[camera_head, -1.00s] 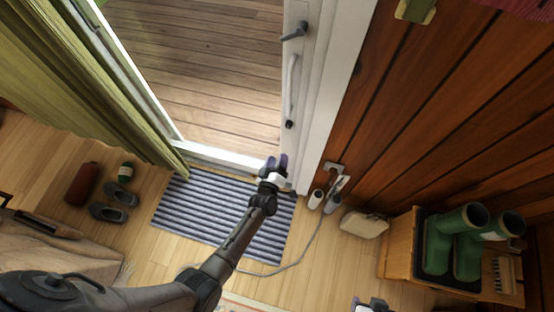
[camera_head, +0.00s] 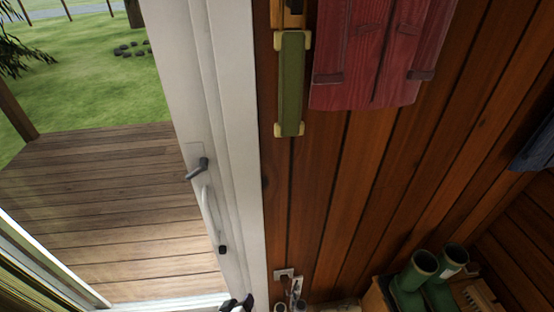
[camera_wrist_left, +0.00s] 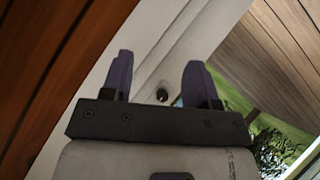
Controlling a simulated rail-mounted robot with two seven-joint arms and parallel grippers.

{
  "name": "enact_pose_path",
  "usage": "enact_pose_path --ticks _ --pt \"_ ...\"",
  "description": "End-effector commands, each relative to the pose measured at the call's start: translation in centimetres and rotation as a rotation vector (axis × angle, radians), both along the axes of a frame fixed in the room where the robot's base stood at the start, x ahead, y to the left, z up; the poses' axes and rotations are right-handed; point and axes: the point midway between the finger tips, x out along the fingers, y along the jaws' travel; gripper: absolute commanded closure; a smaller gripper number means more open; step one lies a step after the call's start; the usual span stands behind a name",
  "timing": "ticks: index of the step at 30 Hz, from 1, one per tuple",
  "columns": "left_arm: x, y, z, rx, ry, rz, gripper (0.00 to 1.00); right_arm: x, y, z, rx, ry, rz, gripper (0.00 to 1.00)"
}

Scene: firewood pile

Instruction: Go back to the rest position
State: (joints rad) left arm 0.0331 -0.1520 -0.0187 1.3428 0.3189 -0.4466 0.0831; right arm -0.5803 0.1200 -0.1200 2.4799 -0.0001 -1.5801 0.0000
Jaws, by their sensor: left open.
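My left gripper (camera_head: 238,304) shows only at the bottom edge of the head view, in front of the foot of the white door frame. In the left wrist view its two dark purple fingers (camera_wrist_left: 155,80) stand apart with nothing between them. Behind them are the white door frame and the lower end of the door's pull handle. My right gripper is not in view.
The white door (camera_head: 215,150) has a dark lever (camera_head: 198,168) and stands beside an open doorway onto a wooden deck (camera_head: 110,210). Right is a wooden wall with a red garment (camera_head: 375,50), a green hanging piece (camera_head: 291,85), a socket, and green boots (camera_head: 412,280) low down.

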Motion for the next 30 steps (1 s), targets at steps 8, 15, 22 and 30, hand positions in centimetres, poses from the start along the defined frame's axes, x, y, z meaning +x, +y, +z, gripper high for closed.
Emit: enact_pose_path --ticks 8,15,22,30 --pt "-2.5 1.7 8.5 0.217 0.203 -0.248 0.46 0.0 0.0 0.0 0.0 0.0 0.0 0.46" --pt "-11.2 6.1 15.0 0.422 0.354 -0.307 0.46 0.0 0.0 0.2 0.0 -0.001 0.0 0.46" --pt "-17.8 8.5 18.8 0.524 0.336 -0.29 0.46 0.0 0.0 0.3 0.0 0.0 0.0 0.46" --pt "-25.2 9.6 17.2 0.57 0.429 -0.352 0.46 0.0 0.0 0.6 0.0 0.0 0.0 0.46"
